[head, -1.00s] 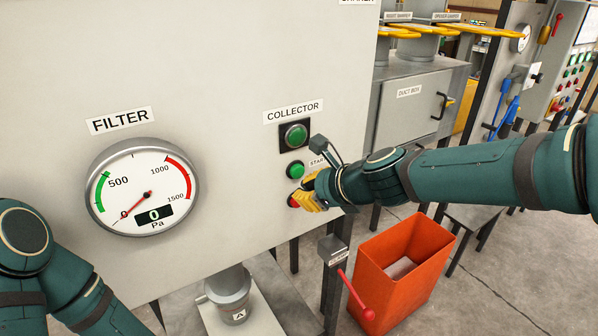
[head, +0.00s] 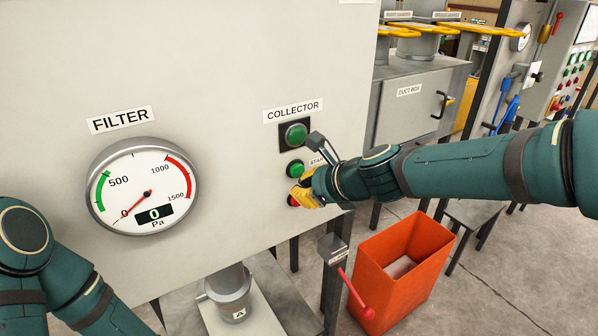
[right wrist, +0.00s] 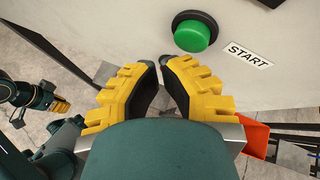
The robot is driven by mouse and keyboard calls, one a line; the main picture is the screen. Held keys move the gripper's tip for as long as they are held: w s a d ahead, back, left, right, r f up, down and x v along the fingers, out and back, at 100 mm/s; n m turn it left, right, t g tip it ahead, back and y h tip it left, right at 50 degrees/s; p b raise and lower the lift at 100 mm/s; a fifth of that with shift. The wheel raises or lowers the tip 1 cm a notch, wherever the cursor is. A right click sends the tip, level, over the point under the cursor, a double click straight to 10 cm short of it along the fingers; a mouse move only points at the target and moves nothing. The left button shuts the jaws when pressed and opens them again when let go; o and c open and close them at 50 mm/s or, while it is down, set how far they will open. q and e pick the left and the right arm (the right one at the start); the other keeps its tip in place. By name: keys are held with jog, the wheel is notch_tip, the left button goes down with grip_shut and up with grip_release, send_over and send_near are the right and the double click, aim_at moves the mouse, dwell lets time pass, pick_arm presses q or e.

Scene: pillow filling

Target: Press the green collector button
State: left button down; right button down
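The grey panel under the COLLECTOR label carries a green lamp or button in a black square (head: 296,134) and, below it, a green button (head: 295,169) beside a START label. A red button (head: 293,201) sits lowest, partly hidden by my right gripper (head: 299,195). That gripper has yellow fingers and is at the panel, just below the green button. In the right wrist view the green START button (right wrist: 195,33) is beyond the fingertips (right wrist: 159,62), which are close together with a narrow gap and nothing between them. My left gripper is outside the head view.
A round FILTER gauge (head: 142,188) reads 0 Pa at left. An orange bin (head: 402,276) stands on the floor below my right arm. A lever with a red handle (head: 357,296) is beside it. A duct box (head: 410,110) stands behind at right.

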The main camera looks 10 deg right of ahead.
jog(key=shift+w, duration=0.1)
dwell(0.6)
jog(key=shift+w+a, duration=0.15)
jog(key=shift+w, duration=0.2)
jog(key=shift+w+a, duration=0.15)
jog(key=shift+w, duration=0.3)
dwell(0.8)
jog(key=shift+s, duration=0.15)
jog(key=shift+s+d, duration=0.3)
jog(key=shift+s, duration=0.45)
jog(key=s, duration=0.1)
jog(key=s+d, duration=0.1)
jog(key=s, duration=0.2)
jog(key=shift+s+d, duration=0.35)
dwell(0.6)
